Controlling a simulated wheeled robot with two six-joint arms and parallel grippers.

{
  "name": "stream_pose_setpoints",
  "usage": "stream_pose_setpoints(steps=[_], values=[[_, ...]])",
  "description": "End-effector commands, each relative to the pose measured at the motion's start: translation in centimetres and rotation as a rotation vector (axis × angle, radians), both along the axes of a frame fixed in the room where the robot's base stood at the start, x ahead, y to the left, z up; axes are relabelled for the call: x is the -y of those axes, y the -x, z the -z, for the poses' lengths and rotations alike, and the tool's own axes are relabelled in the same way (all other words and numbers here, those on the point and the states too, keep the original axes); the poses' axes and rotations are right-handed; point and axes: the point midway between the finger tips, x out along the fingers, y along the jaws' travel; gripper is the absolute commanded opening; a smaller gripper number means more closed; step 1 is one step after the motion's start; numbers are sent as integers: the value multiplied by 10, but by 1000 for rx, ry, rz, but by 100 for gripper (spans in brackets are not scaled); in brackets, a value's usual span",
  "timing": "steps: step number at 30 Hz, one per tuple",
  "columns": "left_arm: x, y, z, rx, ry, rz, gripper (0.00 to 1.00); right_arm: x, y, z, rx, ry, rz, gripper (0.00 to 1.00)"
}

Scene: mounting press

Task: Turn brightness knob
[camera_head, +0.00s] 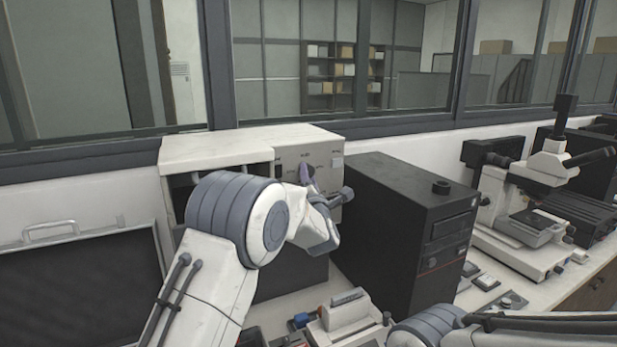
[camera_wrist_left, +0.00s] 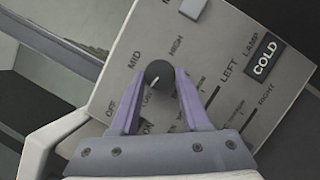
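A dark round knob (camera_wrist_left: 158,74) sits on the pale panel (camera_wrist_left: 220,60) in the left wrist view, with OFF, MID and HIGH printed around it. A small white mark shows on the knob's lower left. My left gripper (camera_wrist_left: 160,80) has its two purple fingers on either side of the knob, close to its edges; whether they press on it I cannot tell. In the head view the left gripper (camera_head: 306,174) is at the front panel of the white-topped unit (camera_head: 240,143), and my wrist partly hides the panel. My right gripper is out of view.
A black computer-like box (camera_head: 408,215) stands close to the right of the unit. A microscope (camera_head: 545,180) is farther right. A small white device (camera_head: 345,315) lies on the bench below my left arm. A dark screen (camera_head: 80,280) is at the left.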

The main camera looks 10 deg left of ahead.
Motion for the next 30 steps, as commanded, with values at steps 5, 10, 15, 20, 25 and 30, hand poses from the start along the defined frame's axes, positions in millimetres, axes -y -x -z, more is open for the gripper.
stream_pose_setpoints(steps=[5,10,15,20,25,30], values=[[0,0,0,-4,-4,0,0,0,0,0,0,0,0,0],[0,0,0,-25,-37,0,0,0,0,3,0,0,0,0],[-1,1,-1,-76,-113,0,0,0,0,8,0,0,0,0],[-1,1,-3,-149,-224,1,0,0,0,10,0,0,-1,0],[-1,1,-7,-239,-358,1,0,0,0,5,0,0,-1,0],[-1,1,-11,-330,-492,2,0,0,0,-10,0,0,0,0]])
